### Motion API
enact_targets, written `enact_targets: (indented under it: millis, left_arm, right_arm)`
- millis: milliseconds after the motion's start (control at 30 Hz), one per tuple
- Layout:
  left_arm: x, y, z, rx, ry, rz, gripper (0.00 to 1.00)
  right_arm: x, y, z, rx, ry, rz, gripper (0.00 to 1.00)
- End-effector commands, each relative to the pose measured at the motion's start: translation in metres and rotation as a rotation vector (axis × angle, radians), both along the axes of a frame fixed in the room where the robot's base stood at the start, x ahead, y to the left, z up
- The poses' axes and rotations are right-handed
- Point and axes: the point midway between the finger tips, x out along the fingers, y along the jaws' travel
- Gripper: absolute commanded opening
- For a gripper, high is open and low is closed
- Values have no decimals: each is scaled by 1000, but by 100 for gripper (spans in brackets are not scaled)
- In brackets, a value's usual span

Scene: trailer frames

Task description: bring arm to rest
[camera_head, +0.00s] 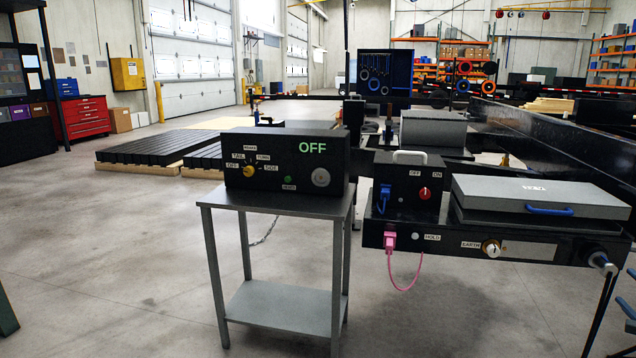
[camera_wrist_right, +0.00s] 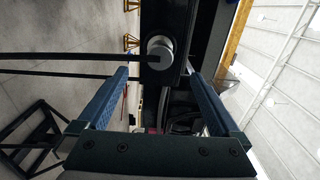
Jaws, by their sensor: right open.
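My left gripper is in neither view.
A grey stand (camera_head: 282,197) carries a black control box (camera_head: 290,180) reading OFF. Right of it is the trailer's black panel (camera_head: 460,240) with a hanging pink cable (camera_head: 418,273) and a grey lidded case (camera_head: 540,195). Open concrete floor (camera_head: 110,240) lies left.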

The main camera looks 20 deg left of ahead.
Motion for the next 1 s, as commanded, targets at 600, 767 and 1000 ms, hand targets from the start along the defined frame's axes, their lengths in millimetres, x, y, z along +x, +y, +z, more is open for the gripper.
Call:
enact_targets:
  millis: [600,767,1000]
  left_arm:
    - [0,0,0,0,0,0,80]
    - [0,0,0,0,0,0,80]
    - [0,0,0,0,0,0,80]
  right_arm:
    - [-9,-2,0,0,0,1,100]
    - [10,1,0,0,0,2,100]
    - [55,10,0,0,0,2,100]
